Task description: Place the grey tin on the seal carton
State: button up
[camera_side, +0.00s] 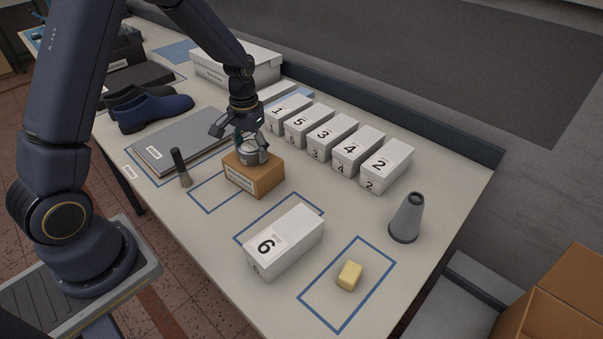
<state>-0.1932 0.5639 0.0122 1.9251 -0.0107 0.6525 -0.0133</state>
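The grey tin (252,157) is small and round. It is at the top of the brown seal carton (262,182), which has a white label on its front. The tin looks upright and seems to rest on the carton, but I cannot tell whether it touches fully. My gripper (253,146) points down right over the tin, with its fingers at the tin's sides and partly hiding it. I cannot tell whether the fingers press on the tin or stand slightly apart from it.
Several numbered white boxes (334,138) stand in a row behind. White box 6 (285,241), a yellow block (349,275) and a grey cone (406,218) are at the front right. A dark-handled brush (182,168) stands left of the carton, near a grey folder (185,139) and blue shoes (155,113).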

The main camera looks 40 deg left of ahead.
aim_at(250, 146)
jog(key=o, duration=0.4)
notch_tip(250, 146, up, 12)
jog(key=s+d+r+m+t, duration=0.1)
jog(key=s+d+r+t, duration=0.1)
jog(key=s, duration=0.4)
jog(key=s+d+r+t, duration=0.1)
jog(key=s+d+r, duration=0.2)
jog(key=s, duration=0.3)
jog(key=s+d+r+m+t, duration=0.1)
jog(key=s+d+r+t, duration=0.1)
jog(key=s, duration=0.5)
jog(key=shift+d+r+m+t, duration=0.15)
jog(key=shift+d+r, duration=0.1)
jog(key=shift+r, duration=0.45)
jog(key=shift+d+r+m+t, duration=0.15)
jog(key=shift+d+r, duration=0.1)
jog(key=shift+r, duration=0.4)
